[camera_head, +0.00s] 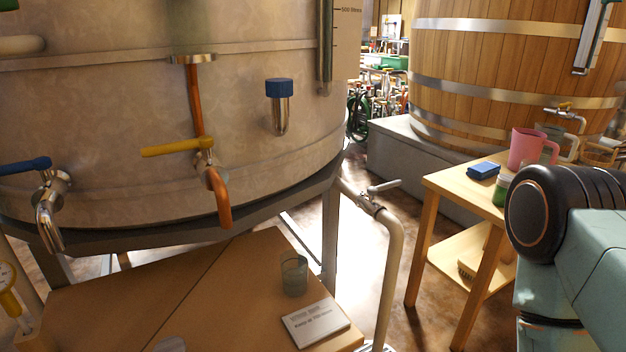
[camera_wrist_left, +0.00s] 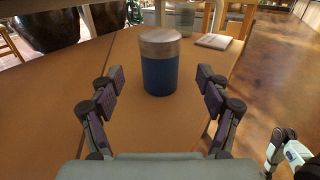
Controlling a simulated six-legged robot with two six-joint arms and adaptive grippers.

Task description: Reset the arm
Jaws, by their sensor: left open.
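My left gripper (camera_wrist_left: 160,84) shows in the left wrist view with its two dark jointed fingers spread wide apart. It is open and empty. In the head view, a teal and black arm link of mine (camera_head: 590,250) fills the right edge. My right gripper is not visible in either view.
A greenish glass (camera_head: 294,275) and a printed card (camera_head: 315,322) lie on the near table below a metal tank (camera_head: 120,110) with several taps. A wooden side table (camera_head: 450,185) holds a pink jug (camera_head: 526,148) and a blue item (camera_head: 484,170). Floor shows between the tables.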

